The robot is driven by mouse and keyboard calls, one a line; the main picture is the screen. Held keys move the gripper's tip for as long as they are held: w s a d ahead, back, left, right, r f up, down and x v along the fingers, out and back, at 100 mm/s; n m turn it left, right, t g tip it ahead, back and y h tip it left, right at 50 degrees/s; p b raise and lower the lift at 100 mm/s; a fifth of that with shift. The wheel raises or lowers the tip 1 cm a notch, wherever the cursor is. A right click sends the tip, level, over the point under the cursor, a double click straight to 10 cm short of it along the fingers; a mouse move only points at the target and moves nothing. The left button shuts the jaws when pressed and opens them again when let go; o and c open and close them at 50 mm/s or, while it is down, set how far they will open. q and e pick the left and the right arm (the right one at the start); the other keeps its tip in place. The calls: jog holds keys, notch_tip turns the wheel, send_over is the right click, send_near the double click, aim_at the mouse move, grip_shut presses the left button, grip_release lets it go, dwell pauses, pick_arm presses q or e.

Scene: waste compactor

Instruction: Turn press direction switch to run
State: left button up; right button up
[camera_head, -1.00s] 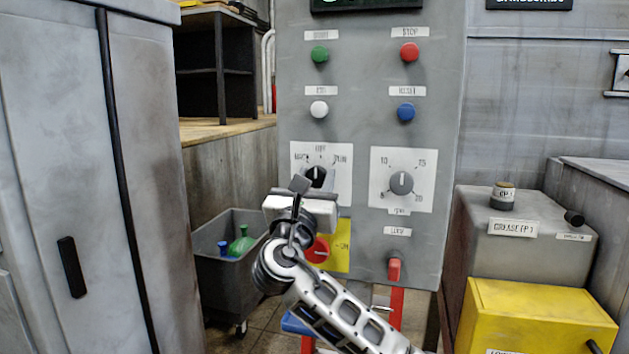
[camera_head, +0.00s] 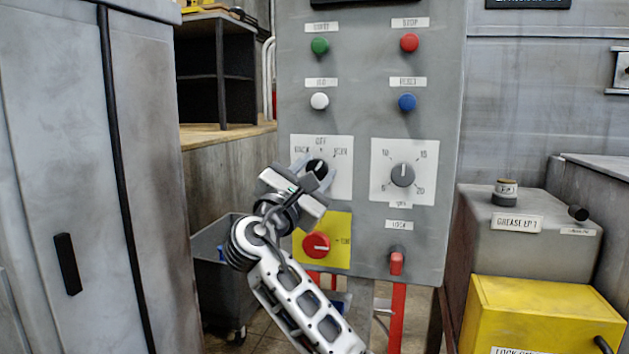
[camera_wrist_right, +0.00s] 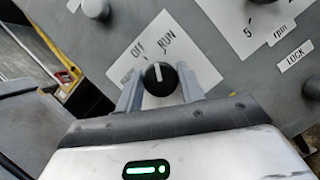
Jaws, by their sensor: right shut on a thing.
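The press direction switch is a black round knob (camera_head: 318,168) on a white plate marked BACK, OFF and RUN, on the grey control panel. In the right wrist view the knob (camera_wrist_right: 158,79) has a white pointer line that points between the OFF and RUN marks. My right gripper (camera_head: 312,172) comes from below left, and its wrist is tilted. In the right wrist view the two fingers of the right gripper (camera_wrist_right: 160,88) stand on either side of the knob, shut on it. My left gripper is in neither view.
A second dial (camera_head: 402,174) is right of the switch. A red knob on a yellow plate (camera_head: 340,255) is just below my gripper. A red lock switch (camera_head: 397,262) and several push buttons share the panel. A yellow box (camera_head: 540,315) stands right, a grey bin (camera_head: 222,275) left.

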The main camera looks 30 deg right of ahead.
pick_arm(q)
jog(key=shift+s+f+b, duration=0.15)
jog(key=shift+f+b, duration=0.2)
jog(key=shift+b, duration=0.15)
pick_arm(e)
jog(key=m+g, duration=0.2)
jog(key=m, duration=0.2)
jog(key=shift+m, duration=0.3)
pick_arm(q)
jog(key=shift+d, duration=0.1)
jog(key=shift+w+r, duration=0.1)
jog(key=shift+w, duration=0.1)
pick_arm(e)
jog(key=o, duration=1)
jog(key=shift+a, duration=0.1)
pick_arm(q)
jog(key=b, duration=0.1)
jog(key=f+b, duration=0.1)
jog(key=b, duration=0.1)
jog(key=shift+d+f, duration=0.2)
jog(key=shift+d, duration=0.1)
pick_arm(e)
jog(key=v, duration=1.6)
jog(key=shift+r, duration=0.1)
